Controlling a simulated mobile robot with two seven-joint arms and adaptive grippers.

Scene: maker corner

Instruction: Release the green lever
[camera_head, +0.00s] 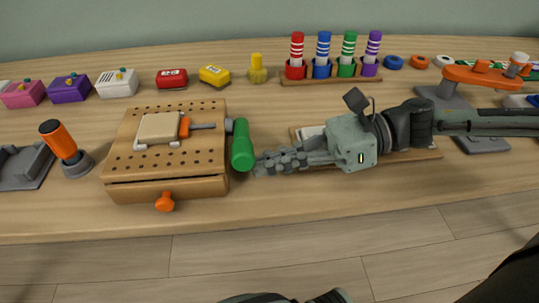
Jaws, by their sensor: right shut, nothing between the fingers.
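The green lever (242,145) is a thick green handle at the right side of a wooden box (167,187) with a pegboard-like top. It joins a grey pivot and a rod with an orange tip (185,127) that reaches a pale block (159,128) on the box top. My right gripper (261,166) comes in from the right, shut and empty. Its fingertips are just right of the lever's lower end; I cannot tell whether they touch it.
An orange-handled tool (60,142) stands left of the box, and an orange knob (165,202) sticks out of its front. A wooden board (418,155) lies under my right arm. Behind are coloured blocks and a rack of striped pegs (331,81). The front table strip is clear.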

